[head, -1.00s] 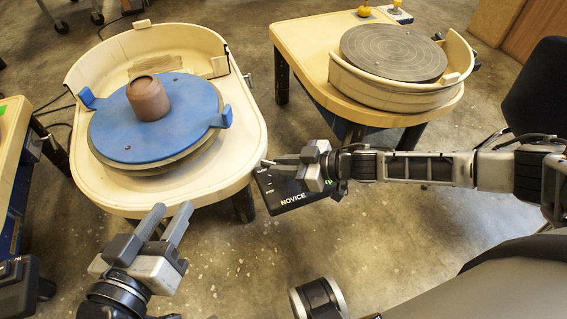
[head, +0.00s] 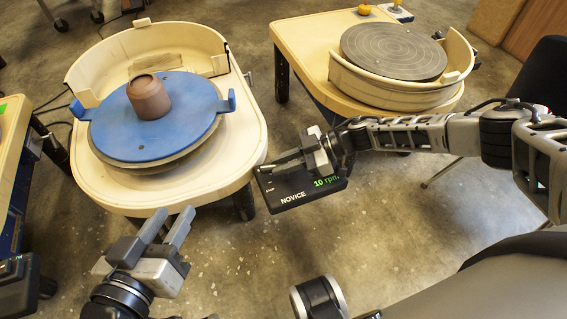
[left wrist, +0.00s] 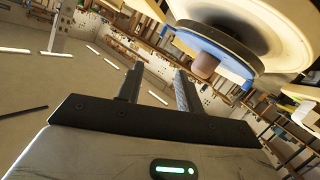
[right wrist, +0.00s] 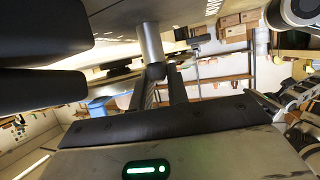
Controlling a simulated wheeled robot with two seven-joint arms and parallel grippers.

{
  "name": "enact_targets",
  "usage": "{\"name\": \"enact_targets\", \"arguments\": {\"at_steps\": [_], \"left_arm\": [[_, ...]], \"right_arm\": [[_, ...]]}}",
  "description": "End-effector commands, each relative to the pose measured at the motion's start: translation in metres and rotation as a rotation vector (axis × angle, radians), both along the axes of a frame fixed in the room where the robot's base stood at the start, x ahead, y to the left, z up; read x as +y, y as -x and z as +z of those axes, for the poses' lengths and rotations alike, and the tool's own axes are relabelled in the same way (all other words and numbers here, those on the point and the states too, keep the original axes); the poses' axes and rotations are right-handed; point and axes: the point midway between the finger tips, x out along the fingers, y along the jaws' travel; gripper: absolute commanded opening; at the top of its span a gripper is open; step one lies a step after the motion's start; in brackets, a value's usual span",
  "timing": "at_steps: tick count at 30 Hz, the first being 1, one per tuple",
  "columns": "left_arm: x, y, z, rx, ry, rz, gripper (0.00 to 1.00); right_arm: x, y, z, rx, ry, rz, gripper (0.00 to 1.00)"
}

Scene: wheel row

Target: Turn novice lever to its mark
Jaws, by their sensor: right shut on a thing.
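The lever is hidden by the fingers in the head view. In the right wrist view a grey rod (right wrist: 150,42) with a dark end stands at the fingertips. The lever's mark cannot be made out. My left gripper (head: 170,214) is open and empty, in front of the novice wheel's table. Its spread fingers also show in the left wrist view (left wrist: 154,72).
The novice wheel has a blue disc (head: 185,133) bearing a brown clay piece (head: 149,98), inside a cream splash pan (head: 95,70). A second wheel with a grey head (head: 392,53) stands at the back right. Open floor lies between my grippers.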

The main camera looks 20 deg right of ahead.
Motion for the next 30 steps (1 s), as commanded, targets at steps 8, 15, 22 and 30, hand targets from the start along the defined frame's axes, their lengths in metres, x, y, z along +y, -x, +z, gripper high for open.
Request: {"name": "enact_targets", "arguments": {"at_steps": [8,15,22,30], "left_arm": [[-0.005,-0.004,0.004,-0.023,0.088,-0.009,0.36],[-0.008,-0.005,0.013,-0.036,0.147,-0.007,0.36],[-0.009,-0.005,0.016,-0.041,0.160,-0.005,0.36],[-0.009,-0.006,0.017,-0.044,0.159,-0.006,0.36]], "right_arm": [[-0.001,-0.001,-0.003,-0.002,0.001,0.162,0.00],[-0.001,0.000,-0.001,0.001,0.000,0.230,0.00],[-0.001,0.001,0.000,0.000,0.000,0.246,0.00],[-0.001,0.001,0.000,-0.001,-0.001,0.246,0.22]]}}
